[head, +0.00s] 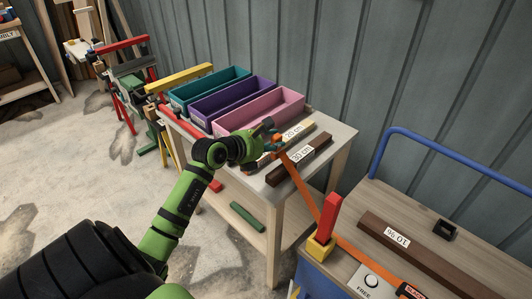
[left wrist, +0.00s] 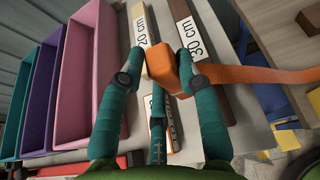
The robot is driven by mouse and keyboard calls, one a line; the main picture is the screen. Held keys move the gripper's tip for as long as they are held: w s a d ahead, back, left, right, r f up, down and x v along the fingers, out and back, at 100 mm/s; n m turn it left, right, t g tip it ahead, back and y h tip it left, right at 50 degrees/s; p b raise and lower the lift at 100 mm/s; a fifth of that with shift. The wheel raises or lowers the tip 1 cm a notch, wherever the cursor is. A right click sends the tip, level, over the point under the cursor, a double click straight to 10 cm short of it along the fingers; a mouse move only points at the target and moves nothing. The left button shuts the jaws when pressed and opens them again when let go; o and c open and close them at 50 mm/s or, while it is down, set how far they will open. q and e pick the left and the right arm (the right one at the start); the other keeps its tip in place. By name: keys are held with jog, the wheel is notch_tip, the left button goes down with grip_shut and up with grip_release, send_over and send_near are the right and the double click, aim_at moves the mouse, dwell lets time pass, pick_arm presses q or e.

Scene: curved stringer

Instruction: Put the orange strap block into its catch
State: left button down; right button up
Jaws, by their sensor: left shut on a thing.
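The orange strap block (head: 277,139) is in my left gripper (head: 270,131), above the light table's front right part. In the left wrist view the block (left wrist: 187,74) sits between the teal fingers, against the right one. My left gripper (left wrist: 165,80) is shut on it. An orange strap (head: 302,183) runs from the block down to the wooden-topped cart at the right. It also shows in the left wrist view (left wrist: 255,76). A small black open piece (head: 445,230) lies on the cart; I cannot tell whether it is the catch. My right gripper is out of view.
Teal (head: 205,88), purple (head: 232,98) and pink (head: 260,111) bins stand on the table, left of boards marked 20 cm (head: 303,130) and 30 cm (head: 300,160). The cart (head: 465,215) holds a dark board (head: 430,257), a red post in a yellow base (head: 320,248) and a blue rail (head: 450,160).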

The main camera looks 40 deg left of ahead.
pick_arm(q)
jog(key=shift+s+a+f, duration=0.1)
jog(key=shift+a+f, duration=0.2)
jog(key=shift+f, duration=0.55)
jog(key=shift+s+a+f, duration=0.15)
jog(key=shift+a+f, duration=0.1)
jog(key=shift+f, duration=0.6)
jog(key=shift+s+a+f, duration=0.1)
jog(key=shift+a+f, duration=0.2)
jog(key=shift+f, duration=0.55)
jog(key=shift+f+b, duration=0.2)
jog(key=shift+b, duration=0.1)
jog(key=c, duration=1.1)
grip_release()
jog(key=shift+c, duration=0.2)
